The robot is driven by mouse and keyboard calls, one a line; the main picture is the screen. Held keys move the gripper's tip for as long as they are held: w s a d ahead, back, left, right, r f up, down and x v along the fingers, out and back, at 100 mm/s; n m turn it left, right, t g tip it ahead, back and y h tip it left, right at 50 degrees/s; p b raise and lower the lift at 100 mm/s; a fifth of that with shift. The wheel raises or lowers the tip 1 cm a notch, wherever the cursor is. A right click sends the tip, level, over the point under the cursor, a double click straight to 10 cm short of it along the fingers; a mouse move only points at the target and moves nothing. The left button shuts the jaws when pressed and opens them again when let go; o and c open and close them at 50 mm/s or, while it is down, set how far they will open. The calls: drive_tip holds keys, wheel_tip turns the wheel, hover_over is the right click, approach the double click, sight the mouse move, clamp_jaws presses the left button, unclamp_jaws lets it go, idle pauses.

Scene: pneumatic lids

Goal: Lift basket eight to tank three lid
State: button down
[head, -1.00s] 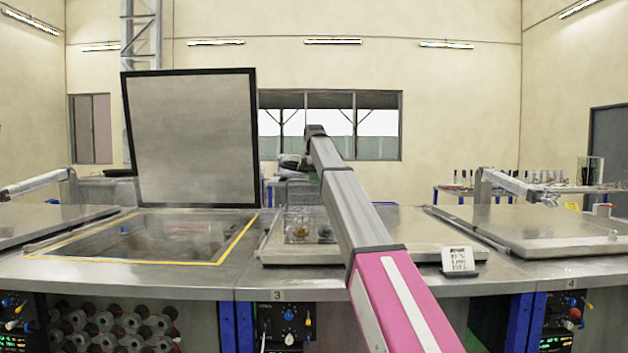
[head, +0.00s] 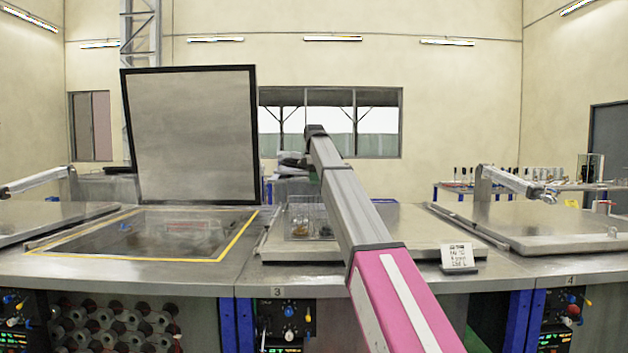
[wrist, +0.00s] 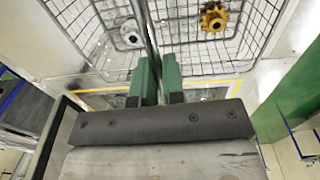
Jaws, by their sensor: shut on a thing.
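The wire basket (head: 300,222) shows in the head view over the closed tank three lid (head: 400,236), partly hidden by my arm. In the wrist view the basket (wrist: 77,46) fills the top of the picture, with a gold gear (wrist: 214,18) and a pale round part (wrist: 130,32) inside. My gripper (wrist: 156,66) has two green fingers shut on the thin upright handle of the basket. In the head view my gripper is mostly hidden behind my arm. I cannot tell whether the basket's underside touches the lid.
Left of the basket, a tank with a yellow-edged opening (head: 145,238) has its large lid (head: 192,135) raised upright. A small printed card (head: 458,257) stands at the lid's front right. Another closed lid (head: 540,228) lies farther right. A tool table (head: 470,190) stands behind.

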drive_tip(key=shift+s+f, duration=0.2)
drive_tip(key=shift+f, duration=0.45)
drive_tip(key=c, duration=1.1)
unclamp_jaws()
drive_tip(key=shift+w, duration=0.1)
drive_tip(key=shift+r, duration=0.1)
drive_tip(key=shift+w, duration=0.1)
